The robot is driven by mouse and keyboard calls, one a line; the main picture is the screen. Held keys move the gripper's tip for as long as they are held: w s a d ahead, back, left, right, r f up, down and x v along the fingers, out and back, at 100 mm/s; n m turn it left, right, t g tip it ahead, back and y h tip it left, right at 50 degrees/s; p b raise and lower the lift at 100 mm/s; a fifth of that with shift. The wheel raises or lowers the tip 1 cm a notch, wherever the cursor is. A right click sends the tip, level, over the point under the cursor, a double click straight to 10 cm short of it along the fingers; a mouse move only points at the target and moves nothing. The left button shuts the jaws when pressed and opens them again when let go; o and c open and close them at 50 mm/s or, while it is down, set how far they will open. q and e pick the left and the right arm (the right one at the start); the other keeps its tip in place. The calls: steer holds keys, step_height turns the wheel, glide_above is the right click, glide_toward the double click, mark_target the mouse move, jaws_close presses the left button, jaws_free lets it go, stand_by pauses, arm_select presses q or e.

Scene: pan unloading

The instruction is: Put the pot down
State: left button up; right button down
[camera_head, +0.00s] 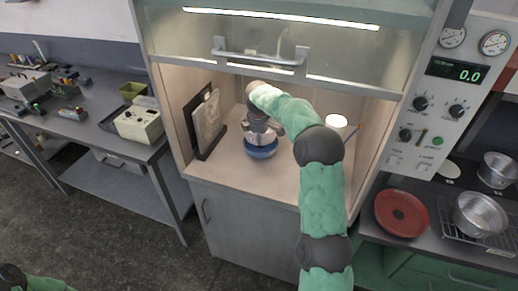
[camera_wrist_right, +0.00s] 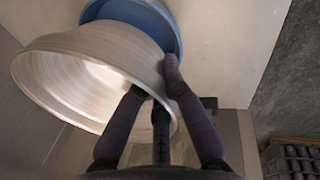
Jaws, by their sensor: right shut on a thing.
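A silver metal pot (camera_wrist_right: 75,65) fills the upper left of the right wrist view, its open mouth tilted towards the camera. My right gripper (camera_wrist_right: 155,88) is shut on the pot's rim. In the head view, the right gripper (camera_head: 260,124) is inside the hood, with the pot (camera_head: 256,139) below it, partly hidden by the gripper and arm. A blue round dish or base (camera_head: 261,151) lies under the pot on the hood floor. It also shows behind the pot in the right wrist view (camera_wrist_right: 172,35). I cannot tell whether they touch.
A framed board (camera_head: 207,122) stands at the hood's left wall. A white cylindrical thing (camera_head: 337,124) is at the right. The raised sash handle (camera_head: 258,58) hangs above the arm. Outside, right, are a red pan (camera_head: 402,213) and silver pots (camera_head: 480,214). The hood floor's front (camera_head: 240,174) is clear.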

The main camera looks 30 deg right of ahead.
mark_target(259, 154)
steer(key=x, duration=0.1)
steer(key=b+x, duration=0.1)
steer(key=x, duration=0.2)
steer(key=shift+s+a+f, duration=0.25)
steer(key=shift+s, duration=0.1)
steer(key=shift+f, duration=0.35)
steer(key=c, duration=1.4)
jaws_free()
steer(key=shift+s+a+f, duration=0.1)
steer(key=shift+f, duration=0.1)
steer(key=shift+r, duration=0.1)
